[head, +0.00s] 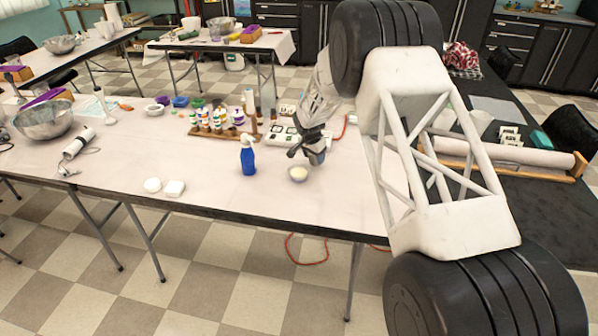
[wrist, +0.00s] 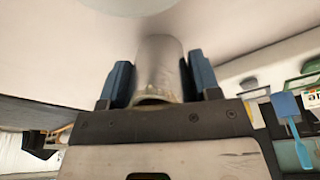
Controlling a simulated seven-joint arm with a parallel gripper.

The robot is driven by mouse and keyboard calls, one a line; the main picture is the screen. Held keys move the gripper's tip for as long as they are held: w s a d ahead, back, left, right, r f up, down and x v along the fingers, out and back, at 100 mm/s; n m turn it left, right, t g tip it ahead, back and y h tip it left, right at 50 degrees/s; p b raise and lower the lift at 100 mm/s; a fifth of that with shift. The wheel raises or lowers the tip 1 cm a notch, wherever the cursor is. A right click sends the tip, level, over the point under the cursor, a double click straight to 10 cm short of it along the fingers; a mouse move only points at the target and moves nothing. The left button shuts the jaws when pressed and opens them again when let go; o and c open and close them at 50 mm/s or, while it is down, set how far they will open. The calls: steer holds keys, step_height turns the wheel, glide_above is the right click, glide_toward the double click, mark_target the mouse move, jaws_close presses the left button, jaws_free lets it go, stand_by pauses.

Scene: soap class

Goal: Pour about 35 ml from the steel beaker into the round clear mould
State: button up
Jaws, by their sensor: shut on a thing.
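The steel beaker (wrist: 160,62) is between the two blue fingers of my gripper (wrist: 161,82) in the wrist view, and the gripper is shut on it. A pale rim shows at the beaker's near end. In the head view my gripper (head: 312,152) is above the table, just behind and to the right of a small round mould (head: 298,174) with pale content. The gripper largely hides the beaker there, and its exact tilt is hard to tell. A pale round shape at the top edge of the wrist view may be the mould; it is cut off.
A blue spray bottle (head: 249,160) stands left of the mould. A wooden rack (head: 222,130) of small bottles and a white scale-like device (head: 284,134) are behind. Two white pieces (head: 174,187) lie near the front edge. The table between is clear.

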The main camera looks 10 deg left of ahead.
steer(key=shift+w+d+g, duration=0.1)
steer(key=shift+w+g, duration=0.05)
steer(key=shift+g, duration=0.15)
steer(key=shift+w+d+f+g+y, duration=0.15)
steer(key=shift+w+d+g+y, duration=0.2)
steer(key=shift+g+y, duration=0.3)
steer(key=shift+w+a, duration=0.1)
